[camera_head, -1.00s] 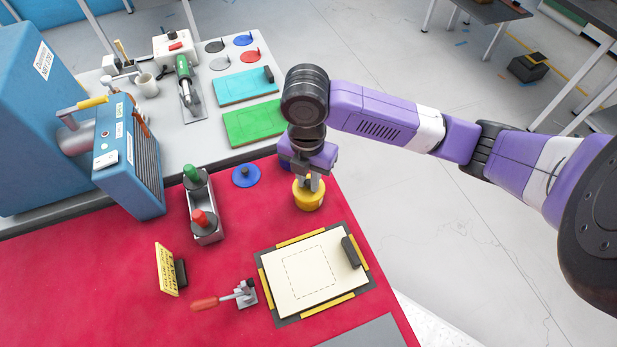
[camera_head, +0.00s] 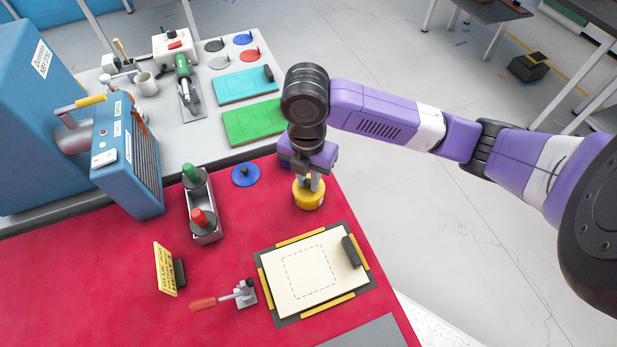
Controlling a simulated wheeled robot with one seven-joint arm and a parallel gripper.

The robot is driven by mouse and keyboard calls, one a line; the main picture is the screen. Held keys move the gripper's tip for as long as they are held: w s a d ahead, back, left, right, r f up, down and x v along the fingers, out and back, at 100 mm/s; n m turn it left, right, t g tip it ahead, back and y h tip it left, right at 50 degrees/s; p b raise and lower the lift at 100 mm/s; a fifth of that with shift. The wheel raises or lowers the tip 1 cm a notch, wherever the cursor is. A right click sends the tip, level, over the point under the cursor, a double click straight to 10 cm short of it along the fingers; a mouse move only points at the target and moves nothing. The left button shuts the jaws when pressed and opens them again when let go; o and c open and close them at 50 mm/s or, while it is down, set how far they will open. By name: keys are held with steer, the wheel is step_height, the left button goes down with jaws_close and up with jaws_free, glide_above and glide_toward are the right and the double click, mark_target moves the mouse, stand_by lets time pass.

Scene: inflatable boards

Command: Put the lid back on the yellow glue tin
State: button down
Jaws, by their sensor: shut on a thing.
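The yellow glue tin (camera_head: 309,201) stands upright on the red table covering, near its right edge. My gripper (camera_head: 310,183) points down directly over the tin and is shut on the yellow lid by its upright grip. The lid is at the tin's top, mostly hidden by my fingers. I cannot tell whether it sits fully flat on the rim.
A blue lid (camera_head: 246,175) lies left of the tin. A rack with green- and red-topped bottles (camera_head: 204,220) stands farther left. A green board (camera_head: 252,122) lies behind.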

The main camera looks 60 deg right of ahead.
stand_by(0.3)
steer(key=c, duration=0.8)
jaws_free()
steer(key=shift+o, duration=0.2)
steer(key=shift+r+p, duration=2.55)
steer(key=shift+r, duration=0.95)
jaws_close()
